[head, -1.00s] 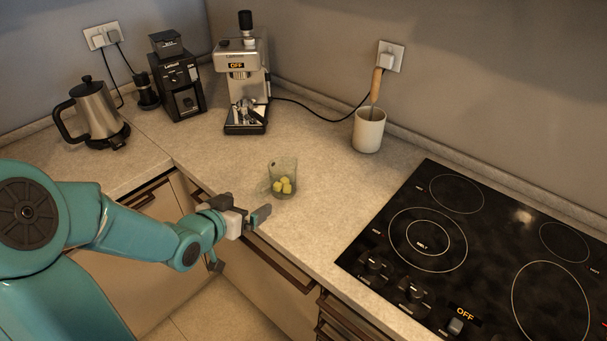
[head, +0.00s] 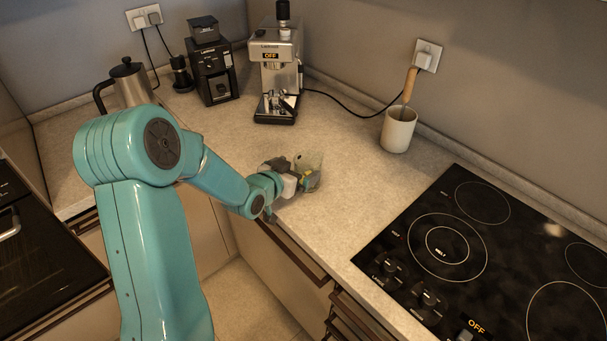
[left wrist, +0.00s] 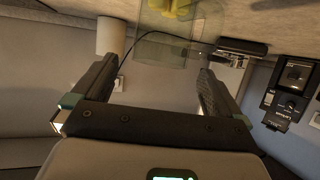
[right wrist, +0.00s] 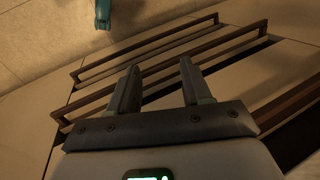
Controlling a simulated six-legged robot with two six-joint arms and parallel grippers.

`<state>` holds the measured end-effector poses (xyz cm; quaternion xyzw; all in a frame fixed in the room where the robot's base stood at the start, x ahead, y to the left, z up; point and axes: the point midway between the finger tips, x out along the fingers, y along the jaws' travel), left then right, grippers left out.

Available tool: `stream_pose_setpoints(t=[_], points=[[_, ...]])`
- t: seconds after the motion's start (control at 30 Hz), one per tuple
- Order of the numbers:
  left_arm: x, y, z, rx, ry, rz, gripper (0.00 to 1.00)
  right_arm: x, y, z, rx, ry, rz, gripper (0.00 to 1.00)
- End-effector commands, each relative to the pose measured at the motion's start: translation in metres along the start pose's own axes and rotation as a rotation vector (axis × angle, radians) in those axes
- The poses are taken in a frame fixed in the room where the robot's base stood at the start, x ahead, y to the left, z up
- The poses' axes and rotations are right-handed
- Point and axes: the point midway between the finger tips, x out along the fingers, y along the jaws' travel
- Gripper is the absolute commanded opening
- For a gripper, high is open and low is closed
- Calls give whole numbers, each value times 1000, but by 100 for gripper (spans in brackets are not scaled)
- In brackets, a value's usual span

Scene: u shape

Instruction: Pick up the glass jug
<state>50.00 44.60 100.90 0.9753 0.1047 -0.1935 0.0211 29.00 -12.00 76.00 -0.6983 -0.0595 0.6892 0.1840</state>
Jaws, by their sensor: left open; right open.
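The glass jug (head: 311,158) stands near the counter's front edge, with yellow pieces inside. My left gripper (head: 306,180) is open at the jug and partly hides it in the head view. In the left wrist view, which is upside down, the jug (left wrist: 165,45) shows at the top, in line with the gap between the open left fingers (left wrist: 155,78). I cannot tell whether a finger touches it. My right gripper (right wrist: 158,82) is open and empty, facing cabinet fronts; it is not in the head view.
A white mug (head: 398,131) with a wooden-handled tool stands behind right of the jug. The espresso machine (head: 275,70), grinder (head: 213,72) and kettle (head: 130,82) stand at the back. The hob (head: 450,245) is at right. Counter right of the jug is clear.

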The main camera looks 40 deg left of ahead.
Motion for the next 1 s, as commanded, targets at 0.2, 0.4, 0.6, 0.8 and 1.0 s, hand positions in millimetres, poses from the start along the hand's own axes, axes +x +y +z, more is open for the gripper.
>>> stream_pose_setpoints(t=[0.2, 0.4, 0.6, 0.8, 1.0], points=[[28, -1, -4, 0, -2, 2, 100, -18, -6, 0, 0, 0, 0, 49], [52, 0, -2, 0, 0, 2, 100, -23, -8, 0, 0, 0, 0, 49], [54, -1, -1, 0, 0, 1, 100, -22, -8, 0, 0, 0, 0, 49], [54, -1, -1, 0, 0, 2, 48, -22, -8, 0, 0, 0, 0, 49], [54, -1, -2, 1, 2, 1, 37, -22, -8, 0, 0, 0, 0, 49]])
